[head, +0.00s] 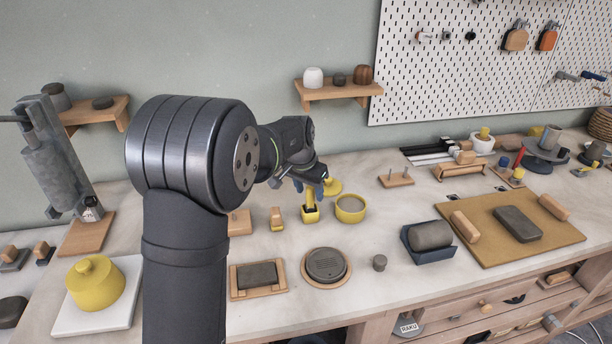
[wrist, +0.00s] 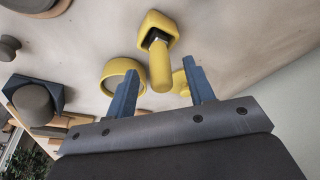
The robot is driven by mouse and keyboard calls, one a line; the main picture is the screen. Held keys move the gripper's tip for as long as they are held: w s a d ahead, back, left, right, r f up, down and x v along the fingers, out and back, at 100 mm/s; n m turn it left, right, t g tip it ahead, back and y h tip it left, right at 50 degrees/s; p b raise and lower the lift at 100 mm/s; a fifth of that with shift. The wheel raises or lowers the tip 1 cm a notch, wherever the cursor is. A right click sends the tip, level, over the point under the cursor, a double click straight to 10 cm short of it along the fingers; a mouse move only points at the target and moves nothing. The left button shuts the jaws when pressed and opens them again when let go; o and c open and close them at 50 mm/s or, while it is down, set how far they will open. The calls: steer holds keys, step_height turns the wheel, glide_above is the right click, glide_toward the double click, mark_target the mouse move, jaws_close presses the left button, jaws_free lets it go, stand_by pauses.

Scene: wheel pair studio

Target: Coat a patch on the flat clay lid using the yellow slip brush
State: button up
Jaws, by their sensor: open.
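The yellow slip brush (head: 308,194) stands upright in a square yellow holder (head: 310,215) on the bench. In the wrist view, its yellow handle (wrist: 160,68) points up from the holder (wrist: 158,27). My gripper (head: 311,188) is open above the brush, its blue fingers on either side of the handle in the wrist view (wrist: 159,67). I cannot tell whether they touch it. A round grey disc (head: 326,264), which looks like the flat clay lid, lies on a round wooden board nearer the front edge.
A yellow bowl (head: 350,209) stands right of the holder. A grey slab in a wooden frame (head: 258,275) lies left of the disc. A small grey knob (head: 379,262) and a dark blue cradle (head: 428,241) stand to its right. A yellow lidded pot (head: 92,284) is far left.

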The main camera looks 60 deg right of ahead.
mark_target(311, 198)
steer(key=shift+x, duration=2.25)
jaws_close()
steer(key=shift+r, duration=0.15)
steer(key=shift+r, duration=2.9)
